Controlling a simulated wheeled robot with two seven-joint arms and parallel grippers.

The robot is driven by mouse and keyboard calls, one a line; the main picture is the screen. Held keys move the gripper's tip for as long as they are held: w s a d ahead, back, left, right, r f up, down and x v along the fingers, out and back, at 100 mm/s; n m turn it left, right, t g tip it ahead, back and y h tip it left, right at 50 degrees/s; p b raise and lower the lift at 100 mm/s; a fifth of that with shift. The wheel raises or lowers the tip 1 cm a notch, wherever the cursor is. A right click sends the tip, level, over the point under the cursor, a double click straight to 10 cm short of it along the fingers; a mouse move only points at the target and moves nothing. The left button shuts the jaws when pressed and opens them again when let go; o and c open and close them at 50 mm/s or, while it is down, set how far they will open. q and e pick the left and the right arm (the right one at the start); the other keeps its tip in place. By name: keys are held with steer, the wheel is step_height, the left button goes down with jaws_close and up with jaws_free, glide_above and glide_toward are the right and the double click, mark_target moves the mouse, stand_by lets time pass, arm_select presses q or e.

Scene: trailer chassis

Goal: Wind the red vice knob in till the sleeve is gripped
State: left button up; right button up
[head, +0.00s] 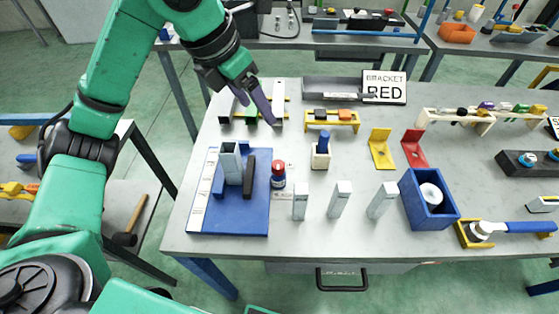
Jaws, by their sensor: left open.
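My left gripper (253,104) is open, pointing down over the rack behind the plate, apart from the sleeve and the red piece. My right gripper is not in view.
The rack (276,88) with white bars lies under my left gripper. Several grey posts (339,199) stand right of the plate, then a blue box (425,212) holding a white roll. A blue-topped block (321,155) and yellow and red brackets (380,148) stand behind.

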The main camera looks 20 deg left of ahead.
arm_select(q)
step_height(320, 180, down, 3)
steer(key=s+b, duration=0.2)
steer(key=b, duration=0.5)
glide_toward(277, 165)
steer(key=p+x, duration=0.1)
steer(key=x, duration=0.8)
steer(key=shift+f, duration=0.1)
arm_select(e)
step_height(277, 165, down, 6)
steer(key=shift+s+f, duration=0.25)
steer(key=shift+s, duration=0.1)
arm_select(q)
jaws_close()
